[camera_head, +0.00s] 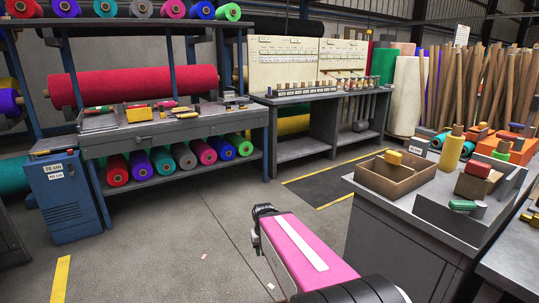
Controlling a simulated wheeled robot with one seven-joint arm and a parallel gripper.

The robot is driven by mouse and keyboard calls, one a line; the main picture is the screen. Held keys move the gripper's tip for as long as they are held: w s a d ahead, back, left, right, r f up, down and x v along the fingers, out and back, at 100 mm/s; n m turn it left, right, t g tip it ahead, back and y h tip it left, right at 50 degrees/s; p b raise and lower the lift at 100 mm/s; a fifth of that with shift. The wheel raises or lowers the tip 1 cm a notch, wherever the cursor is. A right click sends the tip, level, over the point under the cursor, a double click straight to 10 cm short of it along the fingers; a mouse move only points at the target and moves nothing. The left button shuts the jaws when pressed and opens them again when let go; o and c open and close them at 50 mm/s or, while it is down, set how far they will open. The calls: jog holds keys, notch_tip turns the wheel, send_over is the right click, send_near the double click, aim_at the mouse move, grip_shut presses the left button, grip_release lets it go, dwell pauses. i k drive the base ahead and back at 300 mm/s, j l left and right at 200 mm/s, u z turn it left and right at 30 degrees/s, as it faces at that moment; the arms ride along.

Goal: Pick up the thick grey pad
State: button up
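I cannot single out a thick grey pad with certainty. Flat grey pieces (99,122) lie at the left end of the blue-framed workbench top (180,132), and their thickness is too small to tell. My arm reaches up from the bottom of the view, with a magenta link bearing a white stripe. My gripper (262,214) is the dark end of it, above open floor in the middle, apart from both benches. Its fingers are small and partly hidden by the arm, so I cannot tell whether they are open; no held thing shows.
A grey counter (400,205) at right bears a cardboard tray (385,185), a grey bin (455,222) and several spools. A second bench (325,98) stands at the back. A blue cabinet (65,205) stands at left. Floor between is mostly clear, with a dark mat (325,186).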

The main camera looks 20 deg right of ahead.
aim_at(418, 147)
jog(key=i+z, duration=0.25)
jog(key=i, duration=0.2)
jog(key=i+j+z, duration=0.2)
jog(key=i, duration=0.25)
jog(key=i+j+z, duration=0.25)
jog(key=i, duration=0.2)
jog(key=i+j+z, duration=0.15)
jog(key=z, duration=0.35)
jog(key=i+j+z, duration=0.3)
jog(key=z, duration=0.15)
jog(key=i+j+z, duration=0.15)
jog(key=j+z, duration=0.2)
jog(key=z, duration=0.15)
jog(key=i+j+z, duration=0.1)
jog(key=j+z, duration=0.35)
jog(key=l, duration=0.1)
